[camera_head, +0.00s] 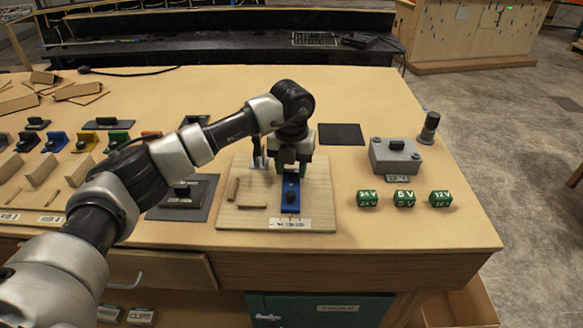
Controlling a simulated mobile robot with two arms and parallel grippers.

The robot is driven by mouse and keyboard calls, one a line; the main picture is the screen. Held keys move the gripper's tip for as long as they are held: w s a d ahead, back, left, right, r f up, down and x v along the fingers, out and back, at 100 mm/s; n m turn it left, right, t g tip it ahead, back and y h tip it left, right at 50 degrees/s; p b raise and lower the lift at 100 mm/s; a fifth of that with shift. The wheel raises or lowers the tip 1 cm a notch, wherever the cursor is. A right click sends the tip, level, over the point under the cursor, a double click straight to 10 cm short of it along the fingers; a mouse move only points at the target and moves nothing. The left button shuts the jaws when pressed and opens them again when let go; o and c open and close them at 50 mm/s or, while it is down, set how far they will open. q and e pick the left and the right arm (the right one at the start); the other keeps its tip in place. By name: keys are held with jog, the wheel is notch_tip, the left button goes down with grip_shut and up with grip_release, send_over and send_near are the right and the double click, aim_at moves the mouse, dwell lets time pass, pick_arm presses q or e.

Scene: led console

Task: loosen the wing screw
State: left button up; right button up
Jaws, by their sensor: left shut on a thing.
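A light wooden board (240,217) lies on the workbench, with a blue part (291,203) carrying a dark knob near its front right. My left gripper (289,168) points down over the back right of this board, just behind the blue part. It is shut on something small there. The wing screw is hidden by the jaws, so its wings and thread cannot be made out. A dark and silver upright fitting (258,159) stands just left of the gripper. My right gripper is not in view.
Several green voltage blocks (404,198) stand to the right, with a grey box (395,156) behind them and a dark cylinder (429,127) beyond. A black pad (341,134) lies behind the board. Coloured parts and wooden pieces fill the left. The bench's front right is clear.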

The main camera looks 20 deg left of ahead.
pick_arm(q)
jog(key=n, duration=0.4)
jog(key=shift+s+f+n, duration=0.1)
jog(key=shift+f+n, duration=0.1)
jog(key=shift+n, duration=0.1)
jog(key=n, duration=1)
jog(key=shift+f+n, duration=0.1)
jog(key=shift+n, duration=0.3)
jog(key=n, duration=0.4)
jog(key=shift+n, duration=0.3)
jog(key=o, duration=0.9)
jog(key=shift+o, duration=0.2)
jog(key=shift+r, duration=0.2)
